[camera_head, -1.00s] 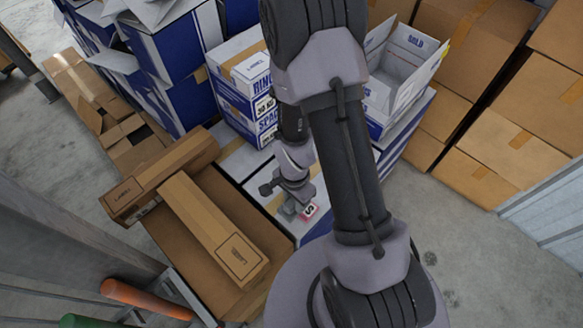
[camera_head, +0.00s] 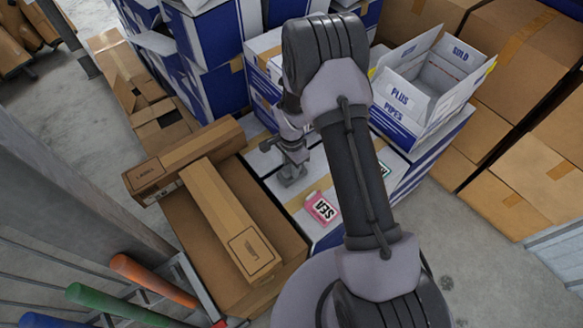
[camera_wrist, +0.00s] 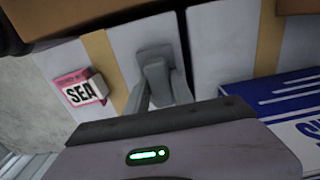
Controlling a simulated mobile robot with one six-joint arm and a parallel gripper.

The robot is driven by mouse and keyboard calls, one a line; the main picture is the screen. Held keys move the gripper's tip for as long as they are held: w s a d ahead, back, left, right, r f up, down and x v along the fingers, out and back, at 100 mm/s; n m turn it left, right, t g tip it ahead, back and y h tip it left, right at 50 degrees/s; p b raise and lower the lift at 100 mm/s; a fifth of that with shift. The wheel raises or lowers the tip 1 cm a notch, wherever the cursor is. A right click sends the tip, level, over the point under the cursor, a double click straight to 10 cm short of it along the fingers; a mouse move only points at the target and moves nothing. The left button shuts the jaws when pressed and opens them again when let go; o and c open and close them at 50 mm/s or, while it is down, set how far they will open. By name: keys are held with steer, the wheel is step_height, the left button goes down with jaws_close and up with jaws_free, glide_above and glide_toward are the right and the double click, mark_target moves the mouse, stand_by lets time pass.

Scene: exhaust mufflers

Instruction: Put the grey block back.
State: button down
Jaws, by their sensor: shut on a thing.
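My gripper (camera_head: 290,168) is shut on the grey block (camera_head: 291,177), over the taped white top of a blue-and-white carton (camera_head: 268,165). In the wrist view the grey block (camera_wrist: 155,55) shows between the fingers, near the tan tape strip. The fingers hide part of it, and I cannot tell whether it touches the carton top. A small pink-and-white box marked SEA (camera_head: 323,208) lies on the same top, nearer my base and apart from the block. It also shows in the wrist view (camera_wrist: 82,88), to the left of my gripper.
Long brown cartons (camera_head: 230,220) lie to the left on a larger brown box. An open white carton (camera_head: 425,90) stands at the right. Blue-and-white cartons (camera_head: 205,65) are stacked behind, and brown boxes (camera_head: 535,165) at the right. Orange and green handles (camera_head: 150,280) are at lower left.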

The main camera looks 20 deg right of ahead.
steer(key=shift+r, duration=0.1)
steer(key=c, duration=1.1)
jaws_free()
steer(key=s+a+r+n+t+p, duration=0.1)
steer(key=s+r+n+p, duration=0.1)
steer(key=r, duration=1.4)
steer(key=s+r+n+t+p, duration=0.1)
steer(key=s+r+p, duration=0.15)
steer(key=r, duration=1.25)
steer(key=s+a+r+n+t, duration=0.1)
steer(key=s+r+n, duration=0.1)
steer(key=s+r, duration=0.2)
steer(key=s+a+r+n+t+y, duration=0.1)
steer(key=s+r, duration=0.3)
steer(key=s, duration=0.4)
steer(key=s+r+n+t+y, duration=0.1)
steer(key=s+r+n, duration=0.2)
steer(key=s, duration=0.3)
steer(key=shift+s+a+r+t, duration=0.4)
